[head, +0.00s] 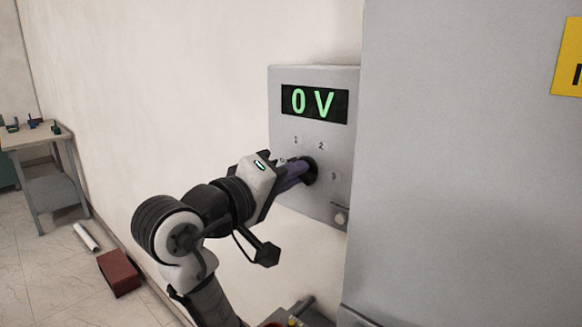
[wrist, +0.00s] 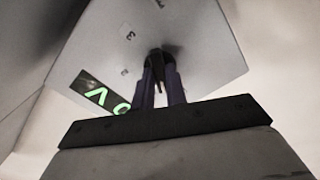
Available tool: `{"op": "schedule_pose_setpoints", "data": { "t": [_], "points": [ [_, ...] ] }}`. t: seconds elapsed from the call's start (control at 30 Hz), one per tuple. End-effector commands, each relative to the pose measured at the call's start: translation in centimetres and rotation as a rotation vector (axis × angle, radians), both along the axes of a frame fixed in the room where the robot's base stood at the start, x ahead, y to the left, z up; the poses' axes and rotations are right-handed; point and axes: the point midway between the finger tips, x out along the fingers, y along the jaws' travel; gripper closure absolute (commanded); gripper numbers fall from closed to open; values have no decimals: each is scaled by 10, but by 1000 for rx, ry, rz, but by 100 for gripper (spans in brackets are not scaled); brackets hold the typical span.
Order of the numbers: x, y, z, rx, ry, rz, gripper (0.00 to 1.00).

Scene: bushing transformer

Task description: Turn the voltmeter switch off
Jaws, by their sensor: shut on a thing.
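The voltmeter (head: 285,130) is a grey box on the wall with a green display (head: 315,104) reading 0 V. Its dark round switch (head: 309,171) sits below the display among printed position numbers 1, 2 and 3. My gripper (head: 303,172) reaches it from the left and is shut on the switch. In the wrist view, the fingers of my gripper (wrist: 160,90) close around the black switch (wrist: 157,62), and the display (wrist: 100,93) shows tilted at the left. The pointer's exact position is mostly hidden by the fingers.
A large grey cabinet (head: 450,170) stands close on the right of the voltmeter. A table (head: 40,137), a white tube (head: 86,237) and a red-brown box (head: 119,272) are at the far left.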

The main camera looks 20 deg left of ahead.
Motion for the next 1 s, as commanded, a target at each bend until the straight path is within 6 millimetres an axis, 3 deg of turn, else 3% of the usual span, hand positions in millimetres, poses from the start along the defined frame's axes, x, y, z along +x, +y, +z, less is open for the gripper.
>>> {"op": "schedule_pose_setpoints", "data": {
  "t": [0.5, 1.0],
  "points": [
    [0, -1, -1, -370, 137, -1, 100],
    [0, 0, -1, -477, 177, 1, 100]
  ]
}}
